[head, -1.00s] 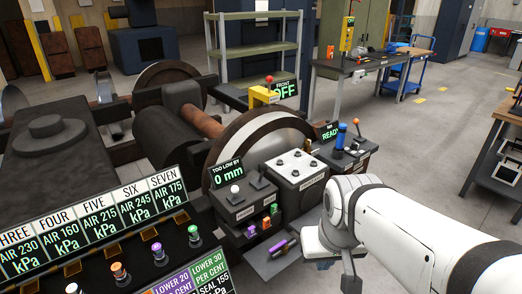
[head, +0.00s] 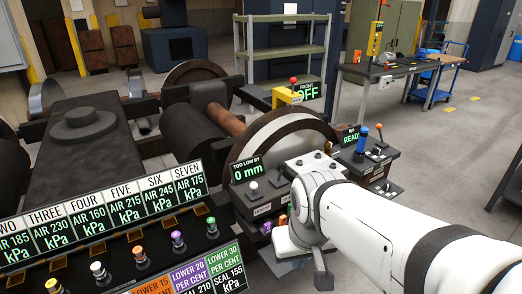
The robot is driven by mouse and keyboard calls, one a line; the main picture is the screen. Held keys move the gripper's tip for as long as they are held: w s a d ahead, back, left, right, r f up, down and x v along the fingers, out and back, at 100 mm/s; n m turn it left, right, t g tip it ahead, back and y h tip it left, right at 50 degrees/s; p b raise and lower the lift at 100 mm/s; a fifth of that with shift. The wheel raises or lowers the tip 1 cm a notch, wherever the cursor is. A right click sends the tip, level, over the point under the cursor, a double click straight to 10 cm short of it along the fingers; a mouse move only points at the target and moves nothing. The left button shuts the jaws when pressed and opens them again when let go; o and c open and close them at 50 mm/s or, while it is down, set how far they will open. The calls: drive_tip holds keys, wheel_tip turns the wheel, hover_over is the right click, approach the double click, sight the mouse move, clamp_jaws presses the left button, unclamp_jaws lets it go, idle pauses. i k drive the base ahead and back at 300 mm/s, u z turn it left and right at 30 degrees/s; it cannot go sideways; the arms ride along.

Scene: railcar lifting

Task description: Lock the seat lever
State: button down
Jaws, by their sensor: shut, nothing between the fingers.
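Several levers show in the head view, and their small labels are too blurred to tell which is the seat lever. A white-knobbed lever (head: 253,187) stands on the dark box below the "0 mm" display. A red-knobbed lever (head: 293,82) stands on the yellow block behind the wheel. My white arm reaches in from the lower right, its wrist end in front of the control boxes. I cannot make out my gripper's fingers, and the arm hides part of the boxes.
A row of coloured knobs (head: 178,238) lies under the kPa displays (head: 127,208) at lower left. The wheel (head: 275,137) and axle (head: 216,118) are behind the boxes. A workbench (head: 395,75) stands at the back right. Floor (head: 455,135) right of the boxes is clear.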

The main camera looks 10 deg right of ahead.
sight(283, 165)
drive_tip(key=z, duration=0.05)
drive_tip(key=i, duration=1)
drive_tip(key=u, duration=0.05)
